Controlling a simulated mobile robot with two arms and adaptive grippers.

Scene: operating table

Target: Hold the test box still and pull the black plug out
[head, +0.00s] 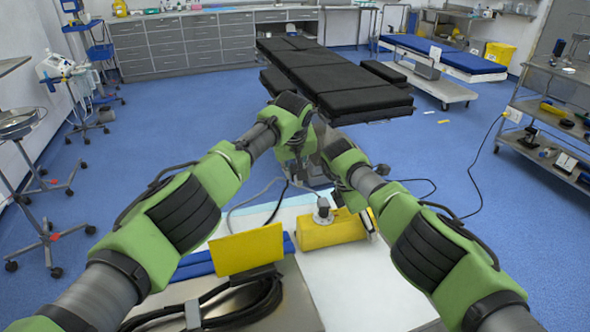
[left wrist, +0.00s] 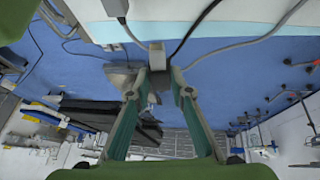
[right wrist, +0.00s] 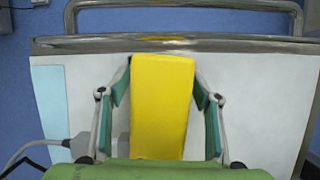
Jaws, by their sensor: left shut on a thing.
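The yellow test box (head: 328,232) lies on the white table top (head: 372,285). In the right wrist view the box (right wrist: 162,105) stands between the fingers of my right gripper (right wrist: 162,72), whose pads meet its two sides. My left gripper (head: 297,160) is raised clear of the box, on its far side. In the left wrist view the tips of my left gripper (left wrist: 157,70) are shut on a small plug (left wrist: 157,54), with a black cord (left wrist: 196,24) running off beside it. The plug's dark body is partly hidden by the fingers.
A grey plug (right wrist: 82,145) with a grey cable sits at the box's left side in the right wrist view.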

